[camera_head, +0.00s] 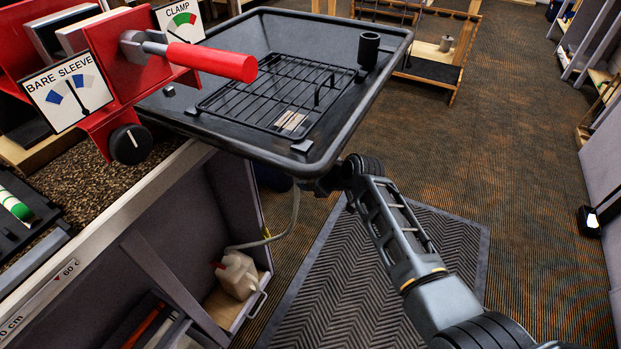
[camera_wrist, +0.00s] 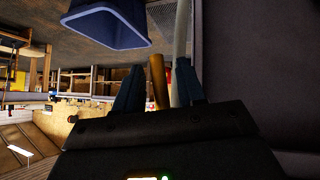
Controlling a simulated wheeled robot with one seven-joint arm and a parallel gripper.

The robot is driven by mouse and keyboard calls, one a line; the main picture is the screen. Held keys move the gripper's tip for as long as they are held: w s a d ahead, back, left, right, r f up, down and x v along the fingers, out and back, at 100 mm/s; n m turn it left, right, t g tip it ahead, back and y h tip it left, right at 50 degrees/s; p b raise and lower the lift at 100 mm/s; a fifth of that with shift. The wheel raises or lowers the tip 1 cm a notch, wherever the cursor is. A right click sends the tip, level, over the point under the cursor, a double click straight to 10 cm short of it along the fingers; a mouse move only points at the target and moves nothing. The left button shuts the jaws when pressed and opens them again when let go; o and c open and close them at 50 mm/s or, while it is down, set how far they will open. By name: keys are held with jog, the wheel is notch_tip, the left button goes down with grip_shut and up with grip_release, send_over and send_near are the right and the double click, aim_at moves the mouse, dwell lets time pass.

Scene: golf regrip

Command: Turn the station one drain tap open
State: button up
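The station's black drain tray (camera_head: 345,130) with a wire rack stands at the top of the head view. My arm reaches under its near right corner, where the tray hides my gripper's fingers. In the wrist view my gripper (camera_wrist: 159,68) has its two dark fingers apart. A brass-coloured bar (camera_wrist: 158,82), which looks like the drain tap's lever, stands between them. A pale hose (camera_wrist: 180,55) runs beside the bar near the right finger. I see a small gap between the left finger and the bar. The tap body is not clearly visible.
A red clamp handle (camera_head: 212,62) and gauges stand left of the tray. A pale jug (camera_head: 237,275) sits on a low shelf, with a hose above it. A blue bin (camera_wrist: 107,27) shows in the wrist view. The mat (camera_head: 370,285) is clear floor.

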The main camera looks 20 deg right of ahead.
jog(key=shift+r, duration=0.1)
jog(key=v, duration=0.7)
jog(key=shift+s+r+p, duration=0.2)
jog(key=shift+s+p, duration=0.05)
jog(key=shift+p, duration=0.1)
jog(key=shift+d, duration=0.1)
jog(key=s+f+m+t+h, duration=0.1)
jog(key=s+f+m+h, duration=0.15)
jog(key=s, duration=1.05)
jog(key=s+f+m+t+h, duration=0.1)
jog(key=s+f+m+t, duration=0.15)
jog(key=s, duration=1.05)
jog(key=s+d+r+m+t, duration=0.1)
jog(key=s+r+m+t, duration=0.1)
jog(key=s+r, duration=1.8)
jog(key=s, duration=0.4)
jog(key=shift+m, duration=0.3)
